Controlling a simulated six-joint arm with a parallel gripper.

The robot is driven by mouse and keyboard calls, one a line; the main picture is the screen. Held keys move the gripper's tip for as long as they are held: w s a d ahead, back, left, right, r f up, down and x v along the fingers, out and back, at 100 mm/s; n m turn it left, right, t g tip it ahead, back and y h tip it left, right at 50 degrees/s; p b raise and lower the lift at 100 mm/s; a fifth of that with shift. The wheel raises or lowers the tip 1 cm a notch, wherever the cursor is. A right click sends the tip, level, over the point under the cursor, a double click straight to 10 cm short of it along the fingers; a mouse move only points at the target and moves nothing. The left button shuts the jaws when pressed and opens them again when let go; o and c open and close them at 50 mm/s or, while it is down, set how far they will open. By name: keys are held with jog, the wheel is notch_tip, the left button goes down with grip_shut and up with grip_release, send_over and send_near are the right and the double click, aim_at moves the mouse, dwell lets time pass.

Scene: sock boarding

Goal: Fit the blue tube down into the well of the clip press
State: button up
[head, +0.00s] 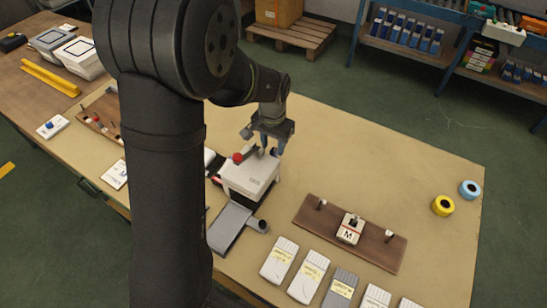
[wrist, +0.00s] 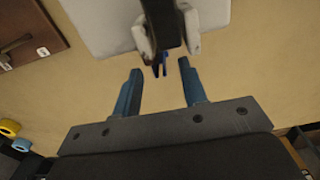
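The clip press (head: 252,180) is a white box with a dark lever and red knob on the table, just right of my arm in the head view. In the wrist view its pale body (wrist: 100,28) and dark lever between two white brackets fill the top. My gripper (head: 265,151) is above the back of the press. In the wrist view my gripper (wrist: 160,68) has its two blue fingers wide apart. A small dark blue piece (wrist: 162,63) shows between the fingertips, by the lever; I cannot tell whether it is the blue tube. The well cannot be made out.
A brown board (head: 320,237) with pegs and a block marked M lies right of the press. Several sock packs (head: 310,275) line the front edge. A blue roll (head: 470,189) and a yellow roll (head: 443,206) stand at far right. The table behind the board is clear.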

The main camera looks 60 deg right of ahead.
aim_at(274, 149)
notch_tip(274, 149, down, 4)
jog(key=shift+s+d+r, duration=0.1)
jog(key=shift+r, duration=0.15)
grip_shut()
jog(key=shift+r, duration=0.15)
jog(key=r, duration=0.4)
jog(key=shift+s+r, duration=0.2)
jog(key=shift+s, duration=0.1)
jog(key=s+a+r, duration=0.3)
jog(key=s+r, duration=0.3)
jog(key=s, duration=0.4)
jog(key=shift+s+a+r, duration=0.15)
jog(key=shift+s, duration=0.15)
